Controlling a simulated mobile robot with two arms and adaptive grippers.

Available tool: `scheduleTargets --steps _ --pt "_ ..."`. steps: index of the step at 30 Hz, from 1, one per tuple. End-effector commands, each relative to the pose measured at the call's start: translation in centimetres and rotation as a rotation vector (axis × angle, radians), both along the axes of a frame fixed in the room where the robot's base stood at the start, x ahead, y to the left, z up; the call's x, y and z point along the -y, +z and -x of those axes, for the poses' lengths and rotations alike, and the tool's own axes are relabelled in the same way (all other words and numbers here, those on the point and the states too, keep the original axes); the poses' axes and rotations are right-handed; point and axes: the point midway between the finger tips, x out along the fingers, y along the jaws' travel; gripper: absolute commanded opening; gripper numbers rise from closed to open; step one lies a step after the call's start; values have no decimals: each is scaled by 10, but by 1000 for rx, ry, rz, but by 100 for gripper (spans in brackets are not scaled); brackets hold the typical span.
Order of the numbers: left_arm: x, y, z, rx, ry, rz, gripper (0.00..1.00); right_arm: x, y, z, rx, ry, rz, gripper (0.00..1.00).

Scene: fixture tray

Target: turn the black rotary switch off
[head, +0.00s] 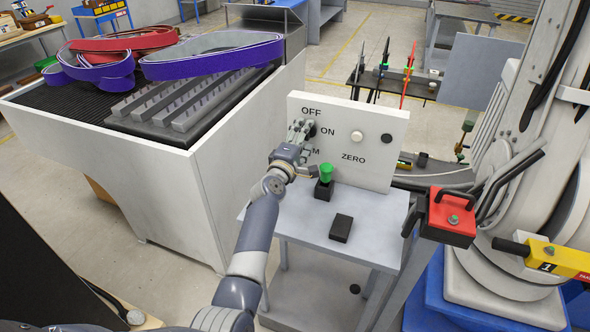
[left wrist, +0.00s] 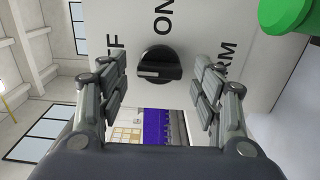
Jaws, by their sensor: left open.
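The black rotary switch (left wrist: 158,66) is on the white panel (head: 375,120), between the open fingers of my left gripper (left wrist: 162,82). A pale mark on its knob lies toward the picture's left, the side of the partly hidden OFF label. The ON label is above it and the ARM label to the right in the left wrist view. In the head view my left gripper (head: 301,131) reaches the panel's left part and mostly covers the switch (head: 312,128). The fingers are on both sides of the knob; I cannot tell whether they touch it. My right gripper is not in view.
A black block (head: 341,228) lies on the grey table (head: 375,215). A white bin (head: 215,170) with purple and red belts stands left. A red box (head: 452,216) stands right.

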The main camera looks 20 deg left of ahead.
Motion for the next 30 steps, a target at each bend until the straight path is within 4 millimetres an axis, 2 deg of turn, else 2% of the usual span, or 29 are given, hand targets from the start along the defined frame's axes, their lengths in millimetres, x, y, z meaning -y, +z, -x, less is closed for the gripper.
scheduleTargets --steps 5,8,25,30 --pt "0 0 0 4 0 -82 60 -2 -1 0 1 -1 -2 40" --pt "-1 1 0 10 1 -238 60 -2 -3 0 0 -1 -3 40" --pt "3 2 1 57 1 -1623 60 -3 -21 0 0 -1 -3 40" --pt "3 1 32 55 -1 -1592 60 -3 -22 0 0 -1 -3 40"
